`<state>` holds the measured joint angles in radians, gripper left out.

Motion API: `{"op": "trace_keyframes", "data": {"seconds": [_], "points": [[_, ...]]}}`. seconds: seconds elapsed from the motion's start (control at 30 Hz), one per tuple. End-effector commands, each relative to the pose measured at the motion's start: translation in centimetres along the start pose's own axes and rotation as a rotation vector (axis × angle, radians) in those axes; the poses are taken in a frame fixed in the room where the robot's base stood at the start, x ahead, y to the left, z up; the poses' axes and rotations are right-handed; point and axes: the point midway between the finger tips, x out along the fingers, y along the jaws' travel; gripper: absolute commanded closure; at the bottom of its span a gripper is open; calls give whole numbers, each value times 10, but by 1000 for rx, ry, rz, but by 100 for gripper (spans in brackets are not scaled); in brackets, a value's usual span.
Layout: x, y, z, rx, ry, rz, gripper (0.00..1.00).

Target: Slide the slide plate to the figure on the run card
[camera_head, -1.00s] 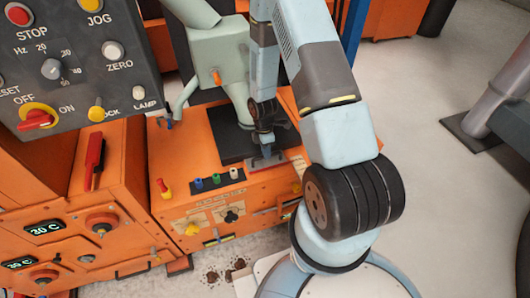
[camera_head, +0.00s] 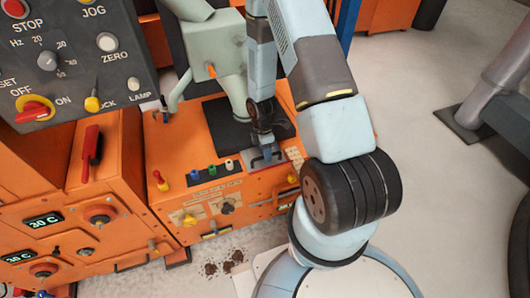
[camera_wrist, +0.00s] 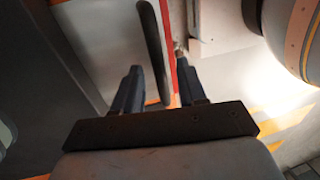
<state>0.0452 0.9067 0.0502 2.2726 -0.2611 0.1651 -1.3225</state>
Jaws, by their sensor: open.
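My gripper (camera_head: 267,155) is open, pointing down at the front of the orange machine top, beside the dark square pad. A small grey plate (camera_head: 254,163), which looks like the slide plate, lies under and around the fingertips. In the wrist view my two dark fingers (camera_wrist: 158,85) are apart over a pale grey surface (camera_wrist: 95,35). A dark upright bar or slot (camera_wrist: 155,48) and a red strip (camera_wrist: 175,50) show between them. I cannot tell whether the fingers touch the plate. No figure on a scale is readable, and I cannot identify the run card.
A grey control panel (camera_head: 75,60) with STOP, JOG and ZERO buttons stands at the upper left. A pale green spout (camera_head: 225,65) rises close behind my gripper. Open floor (camera_head: 430,190) lies right.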

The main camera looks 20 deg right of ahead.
Motion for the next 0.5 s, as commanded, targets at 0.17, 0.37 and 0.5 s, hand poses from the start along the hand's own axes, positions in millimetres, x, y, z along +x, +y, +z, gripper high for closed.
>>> {"op": "trace_keyframes", "data": {"seconds": [0.17, 0.37, 0.5], "points": [[-4, 0, 0, 0, 0, 1, 59], [-25, 1, 0, 1, 1, 4, 59], [-47, 1, 0, 0, 1, 4, 59]]}}
